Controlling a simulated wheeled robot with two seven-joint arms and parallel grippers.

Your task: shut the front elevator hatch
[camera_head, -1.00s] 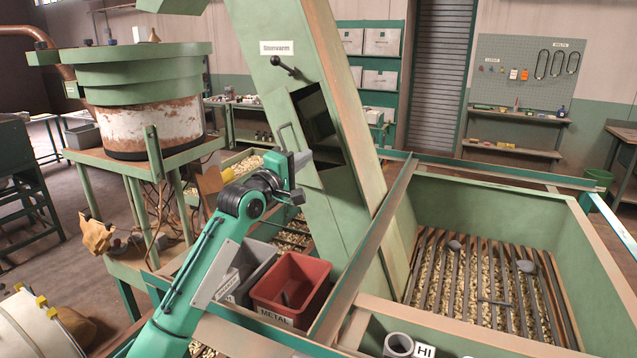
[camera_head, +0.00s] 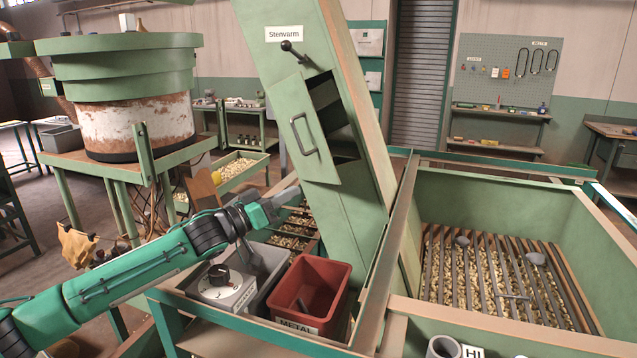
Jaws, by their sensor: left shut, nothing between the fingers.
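The front elevator hatch (camera_head: 308,142) is a green panel with a grey bar handle (camera_head: 303,134) on the sloping green elevator (camera_head: 352,205). It stands ajar: the dark opening (camera_head: 325,94) shows above it and along its right side. My left gripper (camera_head: 288,196) is shut and empty, just below and left of the hatch's lower edge, above the bins. I cannot tell whether its tip touches the elevator. A black-knobbed lever (camera_head: 287,46) sits above the opening, under the "Stenvarm" label. My right gripper is not in view.
A green hopper (camera_head: 500,195) with a slatted grate is at the right. A round feeder (camera_head: 125,60) stands at the left.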

